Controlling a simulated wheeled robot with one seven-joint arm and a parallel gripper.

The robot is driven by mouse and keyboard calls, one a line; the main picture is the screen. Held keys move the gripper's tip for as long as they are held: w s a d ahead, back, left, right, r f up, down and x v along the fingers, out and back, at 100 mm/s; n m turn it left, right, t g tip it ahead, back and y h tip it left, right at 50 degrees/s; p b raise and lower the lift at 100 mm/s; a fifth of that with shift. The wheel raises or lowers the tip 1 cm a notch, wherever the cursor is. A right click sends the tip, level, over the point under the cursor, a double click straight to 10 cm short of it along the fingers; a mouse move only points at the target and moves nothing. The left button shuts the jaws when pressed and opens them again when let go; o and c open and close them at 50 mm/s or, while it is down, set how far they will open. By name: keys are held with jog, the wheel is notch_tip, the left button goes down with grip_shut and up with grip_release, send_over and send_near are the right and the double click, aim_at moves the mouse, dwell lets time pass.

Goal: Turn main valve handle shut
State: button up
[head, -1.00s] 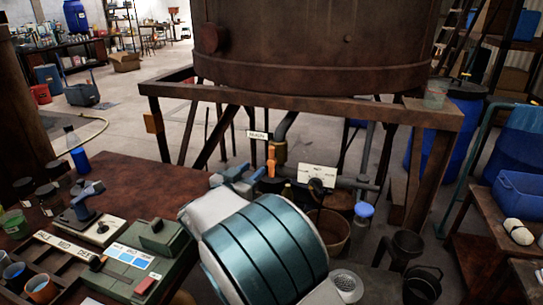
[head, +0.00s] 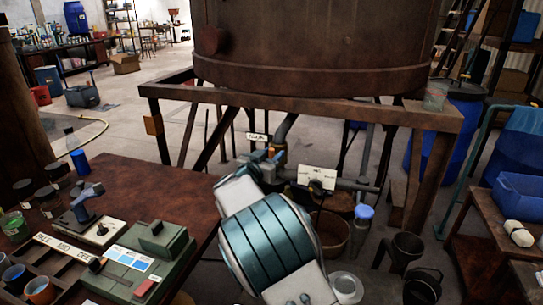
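The main valve's orange handle (head: 271,153) shows as a small upright piece on the pipe under the big rusty vat. A small white label (head: 258,137) hangs just above it. My gripper (head: 264,160) is at the handle, with its blue-grey fingers close beside or around it. The fingers and my wrist hide the handle's lower part and much of the valve body. I cannot tell whether the fingers touch the handle or how wide they are apart.
The rusty vat (head: 315,45) stands on a brown frame. Right of my gripper, a white plate (head: 317,174) with a dark knob sits on the pipe. A bucket (head: 330,232) stands below. The bench (head: 150,185) with a green box (head: 150,262) is at left.

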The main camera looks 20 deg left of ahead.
grip_shut()
jog(key=shift+d, duration=0.1)
jog(key=m, duration=0.1)
jog(key=d+m+b, duration=0.1)
jog(key=m, duration=0.1)
jog(key=shift+f+m+g, duration=0.15)
jog(key=shift+m+g, duration=0.15)
jog(key=shift+d+f+m+g+y+b, duration=0.2)
jog(key=shift+d+f+m+y+b, duration=0.25)
jog(key=shift+m+b, duration=1.4)
jog(key=shift+d+f+m+g+y+b, duration=0.2)
jog(key=shift+f+m+y+b, duration=0.45)
jog(key=shift+m+b, duration=1.15)
jog(key=shift+d+f+m+g+y+b, duration=0.2)
jog(key=shift+d+f+m+y+b, duration=0.3)
jog(key=shift+m+b, duration=1.3)
jog(key=shift+a+m+p, duration=0.15)
jog(key=shift+m+p, duration=0.3)
jog(key=shift+m, duration=0.2)
jog(key=shift+o, duration=0.6)
grip_release()
jog(key=shift+r, duration=0.1)
